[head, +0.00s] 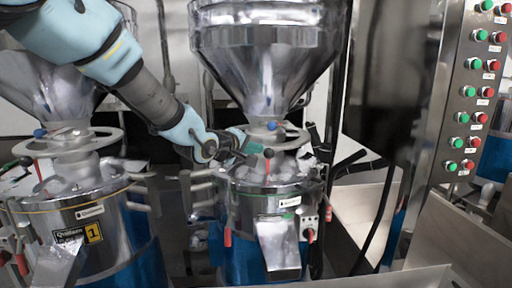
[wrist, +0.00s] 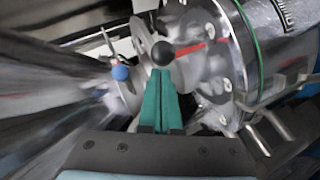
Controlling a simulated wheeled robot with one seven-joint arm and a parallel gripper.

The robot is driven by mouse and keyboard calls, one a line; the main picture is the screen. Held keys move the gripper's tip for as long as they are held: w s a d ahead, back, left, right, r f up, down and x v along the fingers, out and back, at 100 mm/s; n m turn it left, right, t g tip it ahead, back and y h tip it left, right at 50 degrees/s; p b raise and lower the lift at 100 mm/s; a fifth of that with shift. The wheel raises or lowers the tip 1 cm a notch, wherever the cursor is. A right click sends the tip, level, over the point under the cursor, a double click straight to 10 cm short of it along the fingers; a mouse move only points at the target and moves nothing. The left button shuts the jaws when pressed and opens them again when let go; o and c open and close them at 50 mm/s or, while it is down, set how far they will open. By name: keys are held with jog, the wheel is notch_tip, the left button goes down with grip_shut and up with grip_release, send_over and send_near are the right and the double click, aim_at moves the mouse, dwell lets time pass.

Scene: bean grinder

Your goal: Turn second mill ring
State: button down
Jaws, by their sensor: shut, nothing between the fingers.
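The second mill (head: 270,205) is the steel grinder in the middle of the head view, under a funnel hopper. Its grey ring (head: 298,138) circles the neck below the hopper, with a blue ball knob (head: 272,126). The blue knob (wrist: 120,72) also shows in the wrist view, left of my fingers. My gripper (head: 248,147) is at the left side of the ring. In the wrist view, my gripper's teal fingers (wrist: 161,72) are shut and empty. Their tips are close to a dark ball (wrist: 163,52) beside a red rod; contact cannot be told.
Another mill (head: 75,205) with its own ring (head: 70,143) stands at the left. A steel panel with green and red buttons (head: 468,91) rises at the right. The hopper (head: 265,50) hangs close above the ring. A steel chute (head: 278,245) fronts the second mill.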

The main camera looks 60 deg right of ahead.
dwell(0.3)
jog(key=shift+s+d+b, duration=0.25)
jog(key=shift+s+b, duration=0.1)
jog(key=shift+s, duration=0.15)
jog(key=shift+s+d+b, duration=0.2)
jog(key=shift+s+b, duration=0.15)
jog(key=shift+s, duration=0.15)
